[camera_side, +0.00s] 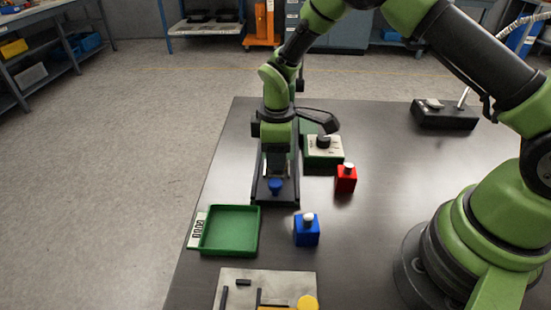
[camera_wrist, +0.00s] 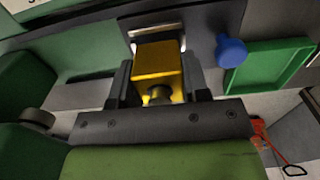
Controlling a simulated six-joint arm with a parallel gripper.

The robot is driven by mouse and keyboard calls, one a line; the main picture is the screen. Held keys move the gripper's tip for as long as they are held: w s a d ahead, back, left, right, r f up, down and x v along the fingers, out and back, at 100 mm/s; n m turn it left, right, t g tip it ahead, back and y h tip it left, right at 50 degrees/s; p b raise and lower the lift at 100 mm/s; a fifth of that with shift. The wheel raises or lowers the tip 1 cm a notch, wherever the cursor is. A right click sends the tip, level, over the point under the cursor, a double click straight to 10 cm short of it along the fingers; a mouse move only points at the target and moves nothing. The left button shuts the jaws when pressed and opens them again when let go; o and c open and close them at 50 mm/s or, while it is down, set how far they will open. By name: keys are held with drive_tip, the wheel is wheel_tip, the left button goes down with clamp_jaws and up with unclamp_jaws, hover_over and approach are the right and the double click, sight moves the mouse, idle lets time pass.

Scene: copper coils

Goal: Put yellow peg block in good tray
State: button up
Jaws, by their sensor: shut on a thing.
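The yellow peg block (camera_wrist: 158,62) sits between the two dark fingers of my gripper (camera_wrist: 158,85) in the wrist view, and the fingers are shut on it. In the side view my gripper (camera_side: 275,160) points down over a black fixture (camera_side: 262,195) with a blue knob (camera_side: 275,186) at its near end. The block is hidden there, and I cannot tell whether it touches the fixture. The good tray (camera_side: 256,236) is green, shallow and empty, with a "GOOD" label (camera_side: 197,231) on its left. It also shows in the wrist view (camera_wrist: 282,43).
A blue block (camera_side: 306,233) with a silver peg stands right of the tray. A red block (camera_side: 346,181) stands farther back, beside a green-and-white box with a black knob (camera_side: 323,149).

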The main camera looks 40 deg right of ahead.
drive_tip(key=shift+r, duration=1.7)
drive_tip(key=shift+r, duration=1.5)
drive_tip(key=shift+a, duration=0.1)
drive_tip(key=s+a+m, duration=0.2)
drive_tip(key=a+m, duration=0.6)
drive_tip(key=m, duration=1)
approach(232, 231)
drive_tip(key=shift+f, duration=2.5)
drive_tip(key=shift+f, duration=0.6)
